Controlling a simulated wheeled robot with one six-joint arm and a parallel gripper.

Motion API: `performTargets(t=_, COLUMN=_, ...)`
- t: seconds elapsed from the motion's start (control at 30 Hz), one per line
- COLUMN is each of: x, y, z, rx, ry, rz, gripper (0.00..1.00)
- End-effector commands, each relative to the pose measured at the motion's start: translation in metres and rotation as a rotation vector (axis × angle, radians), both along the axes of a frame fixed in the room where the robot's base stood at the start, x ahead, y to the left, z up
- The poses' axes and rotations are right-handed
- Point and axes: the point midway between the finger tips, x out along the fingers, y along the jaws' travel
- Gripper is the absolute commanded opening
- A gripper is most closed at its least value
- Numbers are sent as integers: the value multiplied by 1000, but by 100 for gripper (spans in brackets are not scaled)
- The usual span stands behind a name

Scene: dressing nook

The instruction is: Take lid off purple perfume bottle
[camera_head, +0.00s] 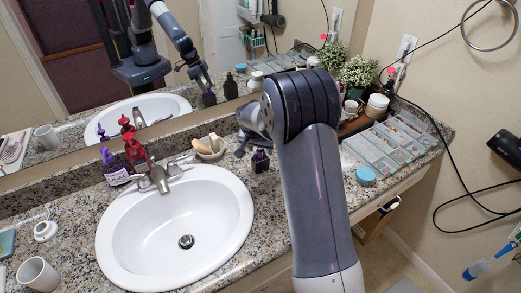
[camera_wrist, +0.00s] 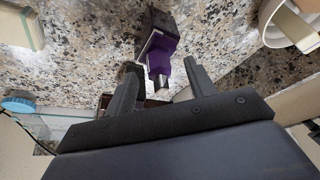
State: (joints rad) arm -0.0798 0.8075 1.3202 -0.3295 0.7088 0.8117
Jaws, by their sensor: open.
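A small purple and black perfume bottle (camera_head: 260,161) stands on the granite counter just right of the sink. In the wrist view the bottle (camera_wrist: 157,45) shows a dark body and a purple upper part, with a small silvery piece (camera_wrist: 160,82) at the end nearer my gripper. I cannot tell clearly where the lid begins. My gripper (camera_wrist: 161,66) is open, with a finger on either side of the bottle's upper part and gaps visible. In the head view my gripper (camera_head: 243,146) is partly hidden by my arm, close to the bottle.
The white sink (camera_head: 115,240) with its faucet lies left. Red (camera_head: 133,150) and purple (camera_head: 112,165) pump bottles stand behind it. A soap dish (camera_head: 209,150) is near the bottle. A clear organizer (camera_head: 385,150) and blue round container (camera_head: 365,176) lie right. A mirror (camera_head: 100,80) rises behind.

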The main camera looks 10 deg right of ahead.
Motion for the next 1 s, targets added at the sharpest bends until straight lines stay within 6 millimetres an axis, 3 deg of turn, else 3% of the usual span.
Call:
performTargets(t=0.2, x=0, y=0, z=0, rx=0, ry=0, rz=0, gripper=50)
performTargets(t=0.77, x=0, y=0, z=0, rx=0, ry=0, rz=0, gripper=5)
performTargets(t=1.0, x=0, y=0, z=1, rx=0, ry=-1, rz=0, gripper=4)
